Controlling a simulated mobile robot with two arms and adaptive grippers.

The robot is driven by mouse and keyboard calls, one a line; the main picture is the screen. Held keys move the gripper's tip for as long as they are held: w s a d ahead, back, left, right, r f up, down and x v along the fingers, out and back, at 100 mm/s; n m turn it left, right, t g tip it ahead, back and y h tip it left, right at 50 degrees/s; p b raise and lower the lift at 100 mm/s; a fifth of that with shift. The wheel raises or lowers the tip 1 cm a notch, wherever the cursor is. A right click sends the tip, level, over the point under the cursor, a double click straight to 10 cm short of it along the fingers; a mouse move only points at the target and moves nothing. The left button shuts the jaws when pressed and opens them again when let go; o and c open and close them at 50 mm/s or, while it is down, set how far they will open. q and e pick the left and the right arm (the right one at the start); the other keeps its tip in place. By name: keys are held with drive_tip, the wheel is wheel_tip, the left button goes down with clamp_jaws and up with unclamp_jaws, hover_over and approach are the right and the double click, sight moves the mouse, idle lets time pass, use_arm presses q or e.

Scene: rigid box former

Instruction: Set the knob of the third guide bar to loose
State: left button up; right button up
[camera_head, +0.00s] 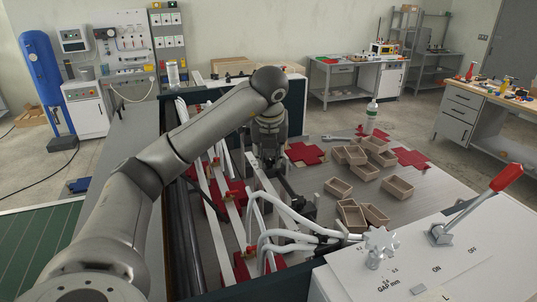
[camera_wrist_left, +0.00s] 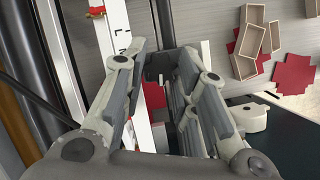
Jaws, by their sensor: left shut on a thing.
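My left gripper (camera_head: 277,180) reaches down over the bed of the box former, at the right-hand side of the pale guide bars (camera_head: 232,212). In the left wrist view, its fingers (camera_wrist_left: 160,72) close around a small dark part (camera_wrist_left: 158,66), which looks like a guide-bar knob; the fingers hide much of it. A pale bar with black letters (camera_wrist_left: 124,42) runs just left of the fingers. Red knobs also show in the head view (camera_head: 249,251). I cannot tell which bar the gripped part belongs to, or its setting.
Several tan open boxes (camera_head: 352,215) and red flat blanks (camera_head: 305,153) lie on the bed to the right. A white control panel (camera_head: 410,262) with a red-handled lever (camera_head: 506,178) stands at the front right. A bottle (camera_head: 372,112) stands behind the boxes.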

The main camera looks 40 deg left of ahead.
use_arm(q)
drive_tip(key=shift+w+n+g+y, duration=0.1)
drive_tip(key=shift+n+g+y, duration=0.25)
drive_tip(key=shift+n, duration=0.85)
drive_tip(key=o, duration=1)
drive_tip(key=shift+o, duration=0.2)
